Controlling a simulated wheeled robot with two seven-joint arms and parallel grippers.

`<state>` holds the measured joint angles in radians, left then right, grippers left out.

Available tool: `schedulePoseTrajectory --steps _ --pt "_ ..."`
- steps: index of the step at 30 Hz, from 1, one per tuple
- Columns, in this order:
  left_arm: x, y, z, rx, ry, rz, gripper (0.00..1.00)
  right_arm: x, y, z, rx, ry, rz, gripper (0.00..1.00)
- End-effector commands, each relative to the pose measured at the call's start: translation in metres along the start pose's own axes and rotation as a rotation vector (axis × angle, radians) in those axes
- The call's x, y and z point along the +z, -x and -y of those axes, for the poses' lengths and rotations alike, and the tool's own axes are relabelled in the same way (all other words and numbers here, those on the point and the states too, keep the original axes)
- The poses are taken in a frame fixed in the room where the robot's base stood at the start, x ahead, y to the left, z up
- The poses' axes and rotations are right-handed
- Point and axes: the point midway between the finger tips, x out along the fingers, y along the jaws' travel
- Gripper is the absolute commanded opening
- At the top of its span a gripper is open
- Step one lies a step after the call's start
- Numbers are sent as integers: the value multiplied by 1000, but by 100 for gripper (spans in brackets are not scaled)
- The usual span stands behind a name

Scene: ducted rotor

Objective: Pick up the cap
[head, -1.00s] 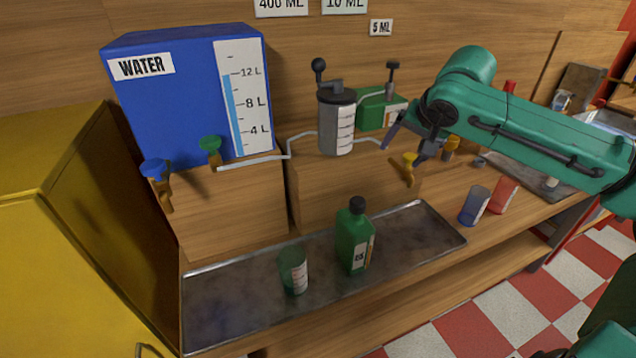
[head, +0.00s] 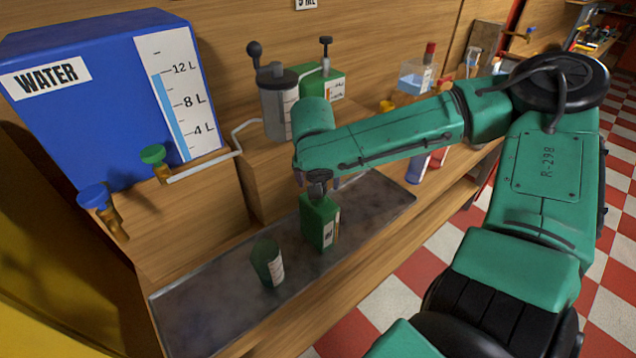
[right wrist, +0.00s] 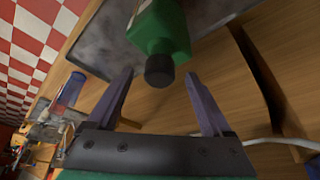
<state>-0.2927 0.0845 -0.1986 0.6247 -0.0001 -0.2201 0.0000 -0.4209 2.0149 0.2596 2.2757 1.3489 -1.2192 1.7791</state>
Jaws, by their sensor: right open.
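The black cap (head: 319,177) sits on the upright green bottle (head: 318,222), which stands on the metal tray (head: 205,312). My right gripper (head: 318,183) is over the bottle's top, just under my wrist. In the right wrist view, the cap (right wrist: 159,71) lies between the two open purple fingertips of my right gripper (right wrist: 158,78), with a gap on each side. The fingers do not touch it. The green bottle (right wrist: 160,28) extends beyond the cap there. My left gripper is not in view.
Behind are the blue water tank (head: 95,100), a green tap (head: 153,155), a blue tap (head: 93,197) and a grey pump canister (head: 277,105). The tray's front left is clear.

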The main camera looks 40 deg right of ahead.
Motion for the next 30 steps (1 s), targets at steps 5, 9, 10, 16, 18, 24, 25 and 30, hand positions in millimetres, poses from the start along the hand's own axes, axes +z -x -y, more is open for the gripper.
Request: schedulePoseTrajectory --steps 5,9,10,16,18,24,25,30 --pt "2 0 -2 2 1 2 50 0 -6 0 -1 -1 -2 84" --pt "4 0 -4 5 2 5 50 0 -6 0 -1 -1 -1 57" --pt "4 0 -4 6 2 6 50 0 -6 0 -1 -1 -1 46" --pt "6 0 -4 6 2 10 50 0 -6 0 -2 -1 -1 0" --pt "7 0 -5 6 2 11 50 0 -6 0 -2 -1 -1 0" --pt "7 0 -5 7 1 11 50 -1 -4 0 -2 -1 -2 0" --pt "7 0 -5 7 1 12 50 -2 -3 1 -3 -1 -2 0" --pt "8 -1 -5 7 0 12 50 -11 17 2 -6 -3 -6 0"
